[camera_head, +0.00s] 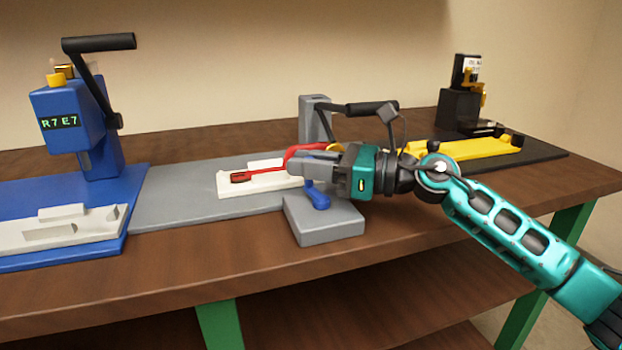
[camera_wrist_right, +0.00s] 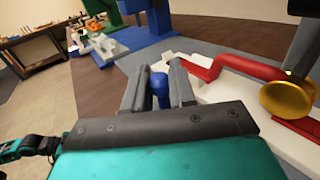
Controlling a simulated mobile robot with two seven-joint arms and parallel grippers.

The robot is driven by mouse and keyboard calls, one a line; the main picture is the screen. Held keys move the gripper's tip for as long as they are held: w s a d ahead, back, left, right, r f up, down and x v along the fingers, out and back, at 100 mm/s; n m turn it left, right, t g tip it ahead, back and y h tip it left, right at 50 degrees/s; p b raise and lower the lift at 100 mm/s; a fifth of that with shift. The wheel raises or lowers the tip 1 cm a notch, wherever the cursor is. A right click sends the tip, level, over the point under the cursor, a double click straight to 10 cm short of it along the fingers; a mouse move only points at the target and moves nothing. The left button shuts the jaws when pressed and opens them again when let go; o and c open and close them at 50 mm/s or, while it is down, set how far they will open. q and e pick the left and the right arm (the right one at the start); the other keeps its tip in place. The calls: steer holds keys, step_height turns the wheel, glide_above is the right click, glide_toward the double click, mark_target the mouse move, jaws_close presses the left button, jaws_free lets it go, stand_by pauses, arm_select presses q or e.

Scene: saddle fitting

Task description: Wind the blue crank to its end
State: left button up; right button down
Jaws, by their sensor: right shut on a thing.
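The blue crank (camera_head: 319,199) sits on a grey block (camera_head: 325,222) near the table's front edge. Its lower blue part shows below my right gripper (camera_head: 302,165). In the wrist view, the crank's rounded blue knob (camera_wrist_right: 158,84) is between the two grey fingers of my right gripper (camera_wrist_right: 158,90). The right gripper is shut on this knob, reaching in from the right. The fingers hide the crank's upper part in the head view.
Behind the crank, a white fixture (camera_head: 232,188) holds a red bent part (camera_head: 268,171). A grey post (camera_head: 316,118) with a black lever (camera_head: 371,108) stands behind. A blue press (camera_head: 75,120) stands left, a yellow fixture (camera_head: 470,147) right. The front table strip is clear.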

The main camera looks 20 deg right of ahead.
steer(key=c, duration=1)
jaws_free()
steer(key=shift+a, duration=0.1)
steer(key=shift+s+d, duration=0.15)
steer(key=shift+d, duration=0.2)
steer(key=b+v, duration=0.1)
steer(key=v, duration=0.9)
steer(key=shift+s+d+f, duration=0.1)
steer(key=shift+d+f, duration=0.05)
steer(key=shift+d, duration=0.1)
steer(key=shift+v, duration=0.85)
steer(key=shift+s, duration=0.1)
